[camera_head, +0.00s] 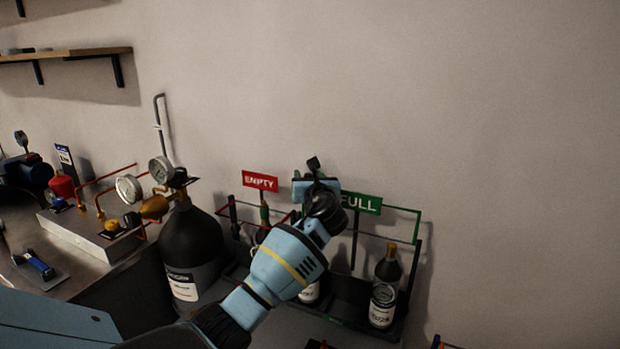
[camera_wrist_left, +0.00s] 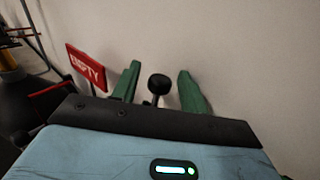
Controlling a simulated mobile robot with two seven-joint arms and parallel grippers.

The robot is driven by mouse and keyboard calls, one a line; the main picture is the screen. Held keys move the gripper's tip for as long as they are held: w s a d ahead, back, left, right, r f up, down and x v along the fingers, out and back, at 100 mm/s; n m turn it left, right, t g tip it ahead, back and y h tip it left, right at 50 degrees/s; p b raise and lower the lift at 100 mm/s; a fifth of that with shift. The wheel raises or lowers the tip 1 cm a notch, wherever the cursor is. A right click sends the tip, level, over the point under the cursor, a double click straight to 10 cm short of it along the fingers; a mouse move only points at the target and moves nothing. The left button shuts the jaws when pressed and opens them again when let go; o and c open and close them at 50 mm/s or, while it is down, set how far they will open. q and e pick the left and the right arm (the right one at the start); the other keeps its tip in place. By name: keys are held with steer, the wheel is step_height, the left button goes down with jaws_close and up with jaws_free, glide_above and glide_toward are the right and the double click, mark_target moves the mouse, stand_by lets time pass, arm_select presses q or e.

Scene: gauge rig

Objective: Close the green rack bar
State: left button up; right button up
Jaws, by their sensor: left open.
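The green rack bar (camera_head: 402,209) runs from behind my left gripper to the right end of the dark cylinder rack (camera_head: 414,280), where it bends down. A green FULL sign (camera_head: 361,204) stands at this bar, just right of the gripper. My left gripper (camera_head: 316,184) is open at the bar's left part. In the left wrist view a dark round knob (camera_wrist_left: 158,84) on a stem shows between its two green fingers. I cannot tell whether the fingers touch it. The arm hides the middle of the rack. My right gripper is not in view.
A small dark bottle (camera_head: 384,287) stands in the rack's right part. A red EMPTY sign (camera_head: 260,181) is to the left; it also shows in the left wrist view (camera_wrist_left: 86,67). A large dark cylinder (camera_head: 190,250) with gauges stands further left. The wall is close behind.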

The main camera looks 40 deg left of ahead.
arm_select(q)
steer(key=shift+a, duration=0.1)
jaws_close()
stand_by(0.4)
